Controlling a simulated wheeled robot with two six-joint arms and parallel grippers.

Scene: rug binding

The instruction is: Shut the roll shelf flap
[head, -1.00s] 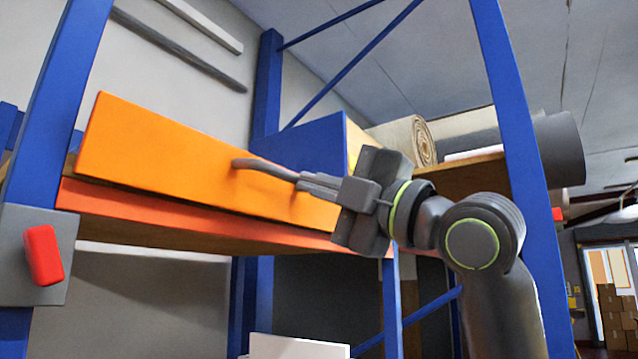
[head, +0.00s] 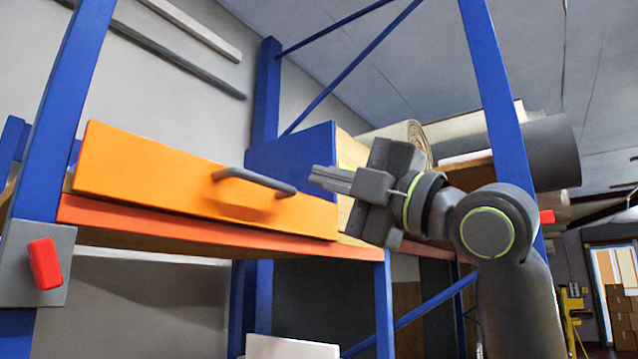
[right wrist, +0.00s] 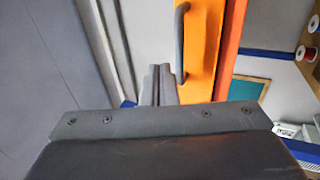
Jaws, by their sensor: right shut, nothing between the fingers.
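The roll shelf flap (head: 150,175) is a long orange panel standing roughly upright along the shelf's front edge. I cannot tell whether it is fully flush. A dark bar handle (head: 255,181) is fixed on its front; it also shows in the right wrist view (right wrist: 180,40) on the orange panel (right wrist: 205,55). My right gripper (head: 318,178) is shut and empty. Its fingertips point left, just right of the handle and apart from it in the head view. The shut fingers show in the right wrist view (right wrist: 158,75). My left gripper is not in view.
Blue posts (head: 495,100) frame the rack, with a red-orange beam (head: 200,232) under the flap. A blue panel (head: 295,155) stands behind the flap's right end. Rolled rugs (head: 415,135) and a dark roll (head: 550,150) lie at the right. A grey plate with a red block (head: 45,263) is on the left post.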

